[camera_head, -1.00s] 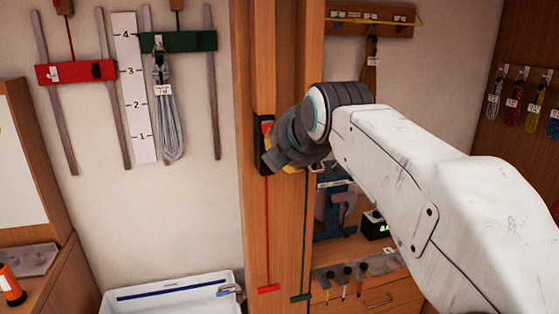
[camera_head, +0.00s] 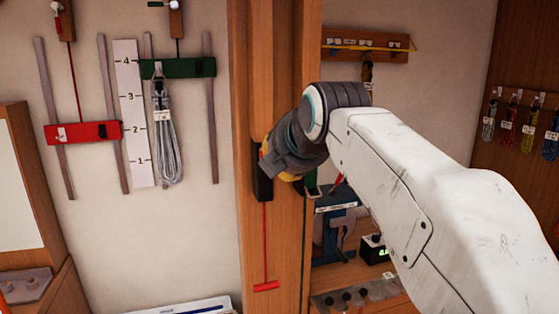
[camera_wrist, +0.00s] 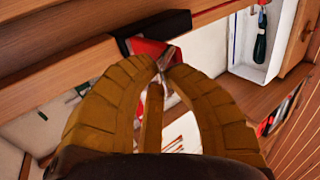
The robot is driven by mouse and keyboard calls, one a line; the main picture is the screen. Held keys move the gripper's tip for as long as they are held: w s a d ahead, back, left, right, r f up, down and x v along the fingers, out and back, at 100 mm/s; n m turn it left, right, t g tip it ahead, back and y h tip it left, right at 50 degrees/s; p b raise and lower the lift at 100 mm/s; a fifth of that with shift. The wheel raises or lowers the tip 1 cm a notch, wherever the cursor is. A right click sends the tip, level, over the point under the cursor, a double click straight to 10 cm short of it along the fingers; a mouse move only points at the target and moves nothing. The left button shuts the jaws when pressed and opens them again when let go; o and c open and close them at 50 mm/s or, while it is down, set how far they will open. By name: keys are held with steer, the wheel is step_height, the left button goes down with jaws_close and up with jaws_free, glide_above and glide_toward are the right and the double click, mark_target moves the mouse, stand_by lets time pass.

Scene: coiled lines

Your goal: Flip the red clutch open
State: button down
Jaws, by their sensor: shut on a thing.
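The red clutch's black housing (camera_head: 262,172) is on the wooden post in the head view, with a red cord below it. My gripper (camera_wrist: 168,62), with yellow-brown fingers, is closed on the red lever (camera_wrist: 147,48) just under the dark housing in the wrist view. In the head view my gripper (camera_head: 272,168) is beside the housing, and it hides the lever and the housing's right side. The red carriage bar (camera_head: 82,132) on the wall stands near mark 2. The green carriage bar (camera_head: 178,68), with a grey coiled line (camera_head: 166,140), stands just under mark 4.
A red T-handle (camera_head: 266,286) hangs low on the post. A green clutch part (camera_head: 312,185) is just right of my gripper. A blue machine (camera_head: 336,225) stands on the bench behind. Coloured coils (camera_head: 508,127) hang on the right wall.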

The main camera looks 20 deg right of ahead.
steer(key=shift+d, duration=0.1)
steer(key=c, duration=1.5)
jaws_free()
steer(key=shift+w+d, duration=0.15)
steer(key=o, duration=0.3)
steer(key=v, duration=1.2)
